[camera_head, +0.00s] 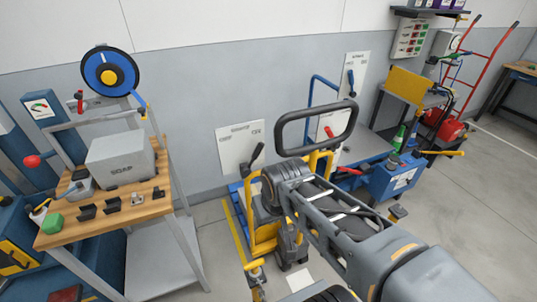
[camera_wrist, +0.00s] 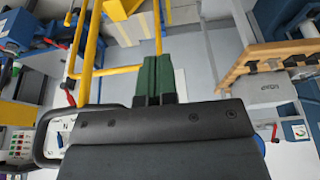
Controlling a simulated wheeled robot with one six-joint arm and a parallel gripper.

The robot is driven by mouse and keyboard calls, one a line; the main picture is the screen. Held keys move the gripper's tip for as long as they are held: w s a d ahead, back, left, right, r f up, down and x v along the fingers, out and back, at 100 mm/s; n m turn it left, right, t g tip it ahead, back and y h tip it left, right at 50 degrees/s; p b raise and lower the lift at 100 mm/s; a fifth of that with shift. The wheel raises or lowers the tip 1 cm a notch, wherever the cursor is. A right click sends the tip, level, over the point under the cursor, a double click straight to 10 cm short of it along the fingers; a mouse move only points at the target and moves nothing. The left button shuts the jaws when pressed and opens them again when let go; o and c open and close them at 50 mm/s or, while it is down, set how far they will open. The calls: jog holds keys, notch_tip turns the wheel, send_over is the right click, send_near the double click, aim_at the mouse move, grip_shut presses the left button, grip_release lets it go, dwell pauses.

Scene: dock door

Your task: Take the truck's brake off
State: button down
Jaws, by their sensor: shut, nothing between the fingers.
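A yellow-framed truck (camera_head: 262,238) stands by the wall left of my arm in the head view, partly hidden by the arm. Its yellow tubes (camera_wrist: 92,50) also show in the wrist view, close beside my gripper. A large black loop handle (camera_head: 281,135) rises behind my arm; a grey loop (camera_wrist: 46,135) shows in the wrist view. My gripper (camera_wrist: 156,62) has its green fingers together, with nothing between them, over the floor beside the yellow tubes. I cannot tell which part is the brake, or whether the fingers touch the truck.
A blue machine (camera_head: 390,183) stands right of the yellow truck. A red hand truck (camera_head: 480,65) leans at the back right. Floor at the far right is clear.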

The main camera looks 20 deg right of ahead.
jog(key=w+d+f+m+y+b, duration=0.2)
jog(key=w+f+m+y+b, duration=0.7)
jog(key=f+y+b, duration=0.35)
jog(key=w+d+f+m+t+h+b, duration=0.1)
jog(key=w+d+m+t+b, duration=0.2)
jog(key=d+t, duration=0.4)
jog(key=w+d+f+m+t+h+b, duration=0.1)
jog(key=d+m+t, duration=0.4)
jog(key=d, duration=0.8)
jog(key=w+f+t+b, duration=0.1)
jog(key=w+t+b, duration=0.1)
jog(key=shift+w+d+t, duration=0.15)
jog(key=shift+w+t, duration=0.05)
jog(key=shift+t, duration=0.2)
jog(key=shift+w, duration=0.1)
send_near(254, 157)
jog(key=w+r, duration=0.3)
jog(key=w, duration=0.4)
jog(key=shift+d, duration=0.15)
